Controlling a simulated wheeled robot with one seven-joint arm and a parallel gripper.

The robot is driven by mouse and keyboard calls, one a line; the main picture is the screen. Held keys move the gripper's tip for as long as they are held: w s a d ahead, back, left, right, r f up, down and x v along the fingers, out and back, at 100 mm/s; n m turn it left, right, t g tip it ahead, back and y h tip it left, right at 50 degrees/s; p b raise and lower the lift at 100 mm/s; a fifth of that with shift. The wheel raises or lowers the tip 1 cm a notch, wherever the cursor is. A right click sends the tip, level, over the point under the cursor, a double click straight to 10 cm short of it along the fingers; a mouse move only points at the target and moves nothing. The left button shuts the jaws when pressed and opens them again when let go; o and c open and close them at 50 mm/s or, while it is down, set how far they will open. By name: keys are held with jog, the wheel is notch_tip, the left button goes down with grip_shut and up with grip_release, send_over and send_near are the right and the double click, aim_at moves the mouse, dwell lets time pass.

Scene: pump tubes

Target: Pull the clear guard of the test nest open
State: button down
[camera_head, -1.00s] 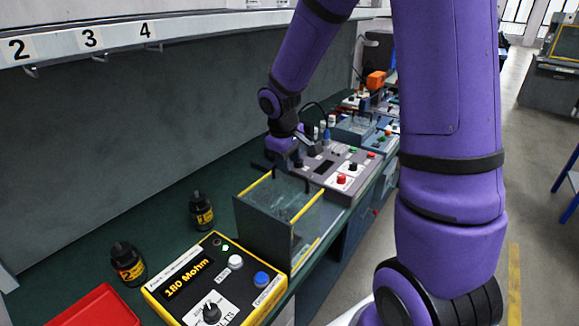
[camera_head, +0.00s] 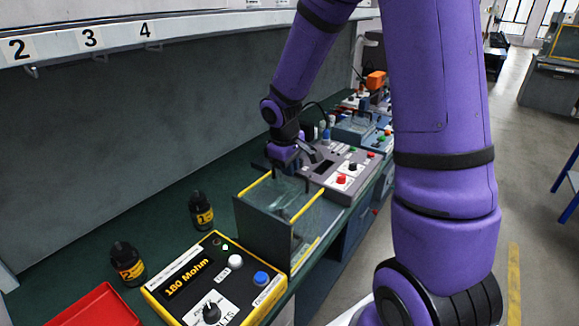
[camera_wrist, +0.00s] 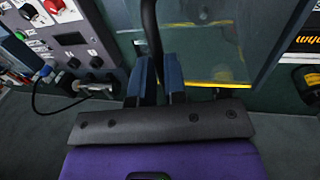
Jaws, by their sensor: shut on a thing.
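The test nest (camera_head: 262,228) is a dark grey box with yellow-edged rims on the green bench. Its clear guard (camera_head: 285,190) shows as a faint see-through panel at the nest's far end. In the wrist view the guard (camera_wrist: 205,55) is a greenish pane beside the fingers, with a yellow strip along its edge. My gripper (camera_head: 300,172) is at the nest's far side. In the wrist view its two blue fingers (camera_wrist: 160,78) are shut on a dark upright bar, the guard's handle (camera_wrist: 150,25). The fingertips are small and partly hidden in the head view.
A grey panel with red and black knobs (camera_head: 343,180) stands just behind the nest. A yellow meter reading 180 Mohm (camera_head: 215,280) is in front. Two dark bottles (camera_head: 201,212) and a red tray (camera_head: 95,308) are at left. A cable lies near the panel's sockets.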

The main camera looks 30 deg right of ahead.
jog(key=w+d, duration=0.3)
jog(key=d, duration=0.4)
jog(key=w+d, duration=0.3)
jog(key=d, duration=0.5)
jog(key=shift+w+d, duration=0.1)
jog(key=c, duration=1.2)
grip_release()
jog(key=shift+o, duration=0.2)
notch_tip(320, 180, up, 11)
jog(key=a, duration=0.2)
jog(key=shift+s+f, duration=0.2)
jog(key=shift+s, duration=0.2)
jog(key=s+a+r+m+t, duration=0.2)
jog(key=s+a+r, duration=1)
jog(key=s, duration=0.2)
jog(key=s+a+m+t+y, duration=0.1)
jog(key=s+a, duration=0.3)
jog(key=s, duration=0.4)
jog(key=s+a+m+t+y, duration=0.1)
jog(key=s+a, duration=0.2)
jog(key=s, duration=0.5)
jog(key=shift+s+a, duration=0.15)
jog(key=shift+a, duration=0.25)
